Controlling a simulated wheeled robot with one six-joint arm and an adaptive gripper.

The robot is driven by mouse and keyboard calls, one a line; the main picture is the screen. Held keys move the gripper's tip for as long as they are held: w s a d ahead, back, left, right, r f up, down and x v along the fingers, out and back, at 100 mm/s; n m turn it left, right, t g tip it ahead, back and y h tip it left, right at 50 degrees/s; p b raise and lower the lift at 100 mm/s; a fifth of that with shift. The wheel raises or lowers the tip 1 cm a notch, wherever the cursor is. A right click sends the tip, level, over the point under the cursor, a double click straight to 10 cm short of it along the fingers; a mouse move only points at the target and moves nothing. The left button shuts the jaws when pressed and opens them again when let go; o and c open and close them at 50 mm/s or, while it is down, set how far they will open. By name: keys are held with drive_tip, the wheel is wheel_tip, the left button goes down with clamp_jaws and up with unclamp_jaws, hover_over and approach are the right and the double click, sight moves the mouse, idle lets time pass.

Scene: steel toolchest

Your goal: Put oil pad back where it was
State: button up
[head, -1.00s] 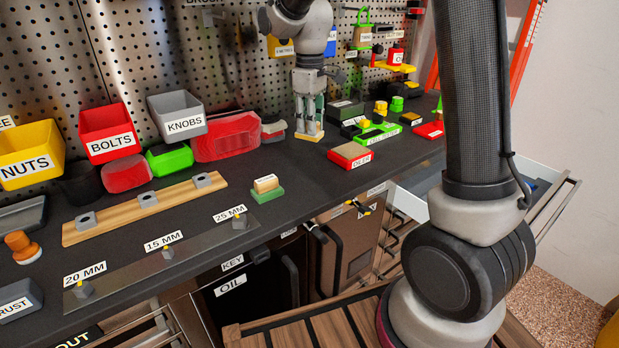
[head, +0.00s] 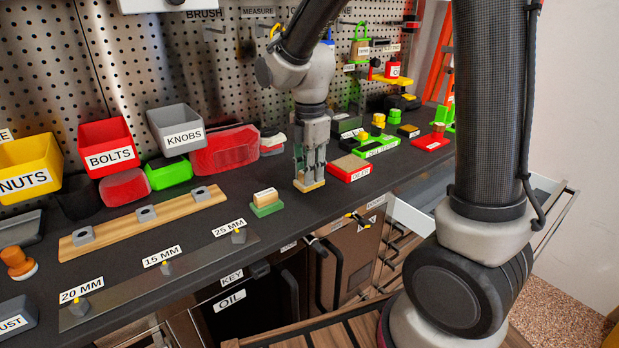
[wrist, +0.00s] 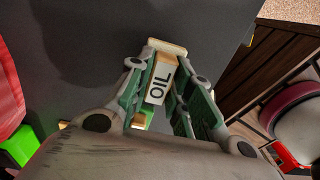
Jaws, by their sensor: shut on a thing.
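The oil pad (wrist: 161,82) is a pale tan block with a white OIL label, seen between the fingers in the wrist view. My gripper (wrist: 165,70) is shut on it. In the head view my gripper (head: 309,183) points down at the dark bench top, with the pad's tan end (head: 309,186) low at its fingertips. I cannot tell whether the pad touches the bench. A red, tan-topped block (head: 349,168) with a white label sits just right of the gripper. A green block with a tan top (head: 266,202) stands to its left, nearer the front edge.
A wooden strip with grey blocks (head: 145,215) and a steel plate with size labels (head: 160,275) lie at left. Red, grey and yellow bins (head: 108,148) stand behind. Green and yellow items (head: 377,140) crowd the back right. Bare bench lies in front of the gripper.

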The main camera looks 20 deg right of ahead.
drive_tip(key=shift+f, duration=0.95)
drive_tip(key=shift+f, duration=0.15)
drive_tip(key=o, duration=0.9)
wheel_tip(320, 180, up, 12)
drive_tip(key=s+d+r+m+t, duration=0.1)
drive_tip(key=s+d+m+t, duration=0.1)
drive_tip(key=s+d+m, duration=0.5)
drive_tip(key=s+d+r+m+t, duration=0.1)
drive_tip(key=s+d+m+t, duration=0.1)
drive_tip(key=s+d+m, duration=0.5)
drive_tip(key=shift+s+d+r+m, duration=0.4)
drive_tip(key=shift+s+m, duration=2.1)
drive_tip(key=shift+m, duration=1.3)
